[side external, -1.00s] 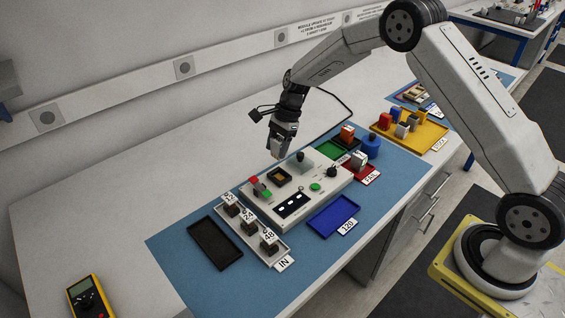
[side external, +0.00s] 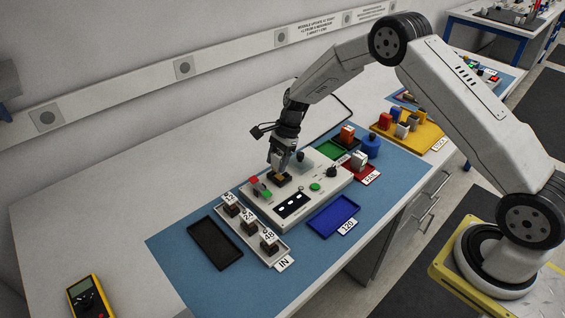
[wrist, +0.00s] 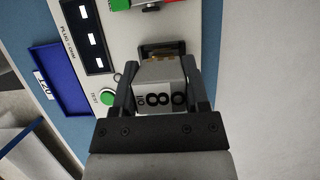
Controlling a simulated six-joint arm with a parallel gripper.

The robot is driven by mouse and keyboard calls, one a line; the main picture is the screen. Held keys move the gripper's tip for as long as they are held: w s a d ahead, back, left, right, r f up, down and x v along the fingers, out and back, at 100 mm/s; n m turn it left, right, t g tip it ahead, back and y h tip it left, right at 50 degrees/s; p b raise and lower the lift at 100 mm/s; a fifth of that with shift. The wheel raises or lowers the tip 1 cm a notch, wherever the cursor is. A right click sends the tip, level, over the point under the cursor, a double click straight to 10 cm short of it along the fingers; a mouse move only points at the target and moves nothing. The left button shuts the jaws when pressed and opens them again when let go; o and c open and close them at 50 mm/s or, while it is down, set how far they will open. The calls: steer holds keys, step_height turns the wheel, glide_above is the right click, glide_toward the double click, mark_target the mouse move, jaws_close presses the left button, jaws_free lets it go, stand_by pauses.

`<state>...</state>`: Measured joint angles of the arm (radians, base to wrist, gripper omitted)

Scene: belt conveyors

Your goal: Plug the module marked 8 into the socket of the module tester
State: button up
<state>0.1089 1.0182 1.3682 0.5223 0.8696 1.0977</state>
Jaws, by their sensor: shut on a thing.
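The module tester (side external: 318,197) is a pale box on the blue mat. Its dark socket (wrist: 162,49) shows just beyond the module's front end in the wrist view. In the side external view my gripper (side external: 280,166) is low over the socket area, pointing down, and hides most of the socket. Whether the module touches the socket I cannot tell.
The IN tray (side external: 281,255) with several modules and an empty black tray (side external: 215,243) lie in front of the tester. A blue tray (side external: 333,216) lies to its right. Green and red trays, a blue round thing (side external: 371,147) and a yellow tray (side external: 430,139) stand behind.

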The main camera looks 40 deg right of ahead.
mark_target(277, 169)
steer(key=shift+f, duration=0.85)
steer(key=shift+f, duration=0.85)
stand_by(2.1)
steer(key=o, duration=1.3)
steer(key=shift+c, duration=0.2)
steer(key=shift+r, duration=0.15)
steer(key=shift+r, duration=3.6)
